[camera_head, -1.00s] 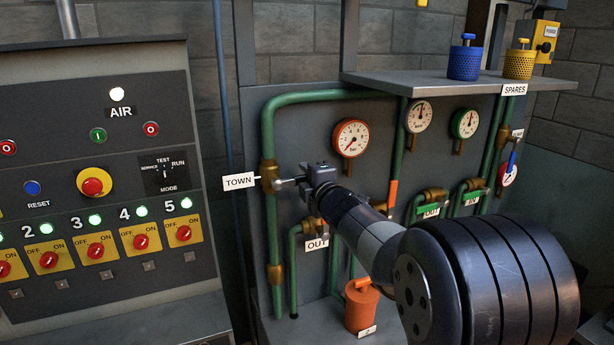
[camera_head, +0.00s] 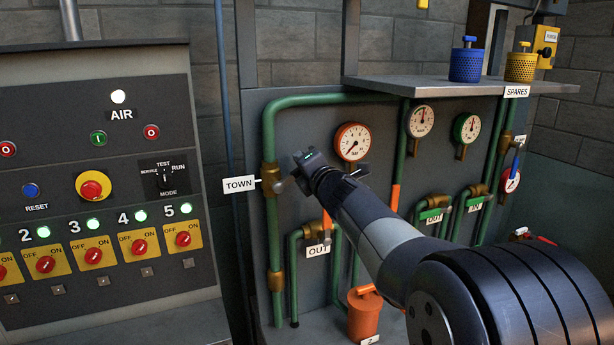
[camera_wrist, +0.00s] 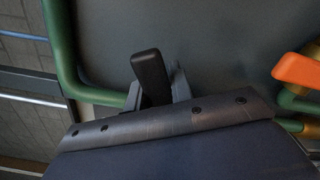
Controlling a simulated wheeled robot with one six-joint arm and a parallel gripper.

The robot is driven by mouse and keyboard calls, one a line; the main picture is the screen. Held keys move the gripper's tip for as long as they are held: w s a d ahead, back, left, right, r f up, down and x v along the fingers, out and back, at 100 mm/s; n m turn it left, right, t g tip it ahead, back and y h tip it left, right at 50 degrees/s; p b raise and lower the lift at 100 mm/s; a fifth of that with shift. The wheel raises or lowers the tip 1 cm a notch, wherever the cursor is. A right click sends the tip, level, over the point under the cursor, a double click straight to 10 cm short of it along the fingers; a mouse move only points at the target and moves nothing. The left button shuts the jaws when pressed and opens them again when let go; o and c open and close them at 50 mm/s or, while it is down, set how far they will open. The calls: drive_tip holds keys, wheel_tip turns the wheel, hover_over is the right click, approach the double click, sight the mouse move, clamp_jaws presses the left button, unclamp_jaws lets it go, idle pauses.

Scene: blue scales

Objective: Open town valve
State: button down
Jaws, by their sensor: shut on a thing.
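The town valve (camera_head: 270,180) is a brass fitting on the green pipe at the left of the panel, beside the white TOWN label (camera_head: 240,184). My gripper (camera_head: 306,160) is just right of it and slightly higher, in front of the grey panel. In the wrist view, my gripper (camera_wrist: 157,92) is closed around a dark lever grip (camera_wrist: 150,70), which sticks out past the fingers. The join between this lever and the valve is hard to make out in the head view.
An orange lever (camera_head: 327,222) is close below my gripper, above the OUT label (camera_head: 318,251); an orange lever (camera_wrist: 298,70) also shows in the wrist view. The control cabinet (camera_head: 90,130) stands at left.

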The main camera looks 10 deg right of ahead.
drive_tip(key=shift+s+a+r+n+b, duration=0.25)
drive_tip(key=shift+a+r+n, duration=0.65)
drive_tip(key=shift+n, duration=1.15)
drive_tip(key=shift+s+a+r+n+b, duration=0.2)
drive_tip(key=shift+a+r+n+b, duration=0.15)
drive_tip(key=shift+a+n, duration=1.35)
drive_tip(key=shift+s+a+r+n+b, duration=0.2)
drive_tip(key=shift+a+r+n, duration=0.55)
drive_tip(key=shift+n, duration=1.6)
drive_tip(key=c, duration=1.2)
unclamp_jaws()
drive_tip(key=shift+c, duration=0.2)
drive_tip(key=s+d, duration=0.2)
drive_tip(key=s, duration=0.8)
drive_tip(key=shift+s, duration=0.35)
drive_tip(key=shift+w, duration=0.1)
